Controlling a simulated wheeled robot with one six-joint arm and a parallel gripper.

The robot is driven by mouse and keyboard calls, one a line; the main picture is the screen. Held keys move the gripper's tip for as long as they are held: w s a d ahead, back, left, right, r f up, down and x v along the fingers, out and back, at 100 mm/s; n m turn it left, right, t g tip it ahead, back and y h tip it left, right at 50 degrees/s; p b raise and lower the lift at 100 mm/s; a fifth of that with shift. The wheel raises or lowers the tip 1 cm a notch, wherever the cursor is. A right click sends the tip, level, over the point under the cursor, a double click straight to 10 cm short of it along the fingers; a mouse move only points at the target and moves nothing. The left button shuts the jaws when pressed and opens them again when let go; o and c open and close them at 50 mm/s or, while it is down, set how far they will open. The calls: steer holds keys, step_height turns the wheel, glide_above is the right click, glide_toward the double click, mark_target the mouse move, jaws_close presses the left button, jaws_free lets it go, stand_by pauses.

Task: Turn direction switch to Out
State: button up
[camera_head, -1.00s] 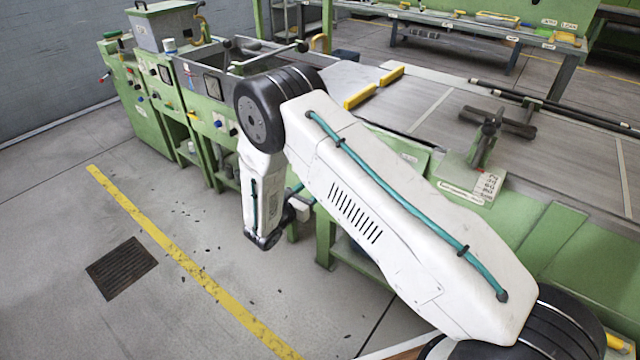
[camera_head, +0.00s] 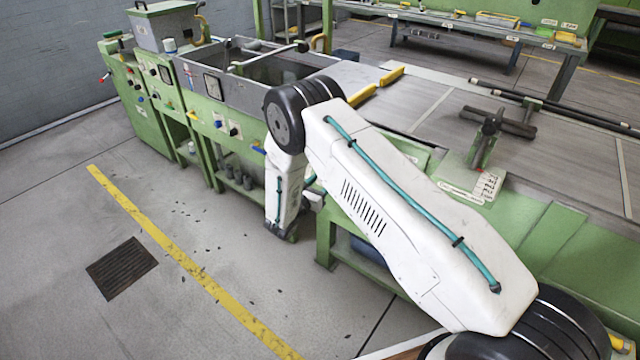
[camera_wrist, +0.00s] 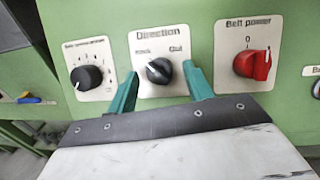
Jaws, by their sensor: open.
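The direction switch (camera_wrist: 159,71) is a black knob on a white plate in the wrist view, labelled "Direction", with a word at the left, seemingly "Back", and "Out" at the right. Its pale mark seems to point up and left, toward the left label. My gripper (camera_wrist: 160,74) is open, with one teal finger on each side of the switch. I cannot tell whether either finger touches it. In the head view the gripper's fingers are not clearly visible beyond my arm.
A black dial (camera_wrist: 87,78) is left of the switch, and a red belt power switch (camera_wrist: 252,64) is right of it. Both are close to the fingers on the green panel. In the head view, the green machine (camera_head: 160,88) runs along a floor with a yellow line (camera_head: 185,262).

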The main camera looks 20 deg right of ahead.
steer(key=c, duration=1)
steer(key=shift+o, duration=0.2)
steer(key=shift+a+m, duration=0.1)
steer(key=shift+m, duration=0.5)
steer(key=m+g, duration=0.1)
steer(key=m, duration=0.1)
steer(key=m+h, duration=0.1)
steer(key=m, duration=0.1)
steer(key=shift+w+a+g, duration=0.1)
steer(key=shift+w+g, duration=0.05)
steer(key=shift+g, duration=0.25)
steer(key=m+g, duration=0.1)
steer(key=m, duration=0.1)
steer(key=m+g+h, duration=0.1)
steer(key=m, duration=0.2)
steer(key=shift+w+a+r+m, duration=0.1)
steer(key=shift+w+m, duration=0.1)
steer(key=shift+m, duration=0.1)
steer(key=m+g, duration=0.2)
steer(key=m, duration=0.2)
steer(key=shift+w+r, duration=0.1)
steer(key=shift+w+a+r+m+g+y, duration=0.15)
steer(key=shift+m+g, duration=0.35)
steer(key=shift+m, duration=0.75)
steer(key=shift+s+d+f+m+g+y, duration=0.15)
steer(key=shift+m+g, duration=0.35)
steer(key=shift+m, duration=0.75)
steer(key=shift+w+a+r, duration=0.1)
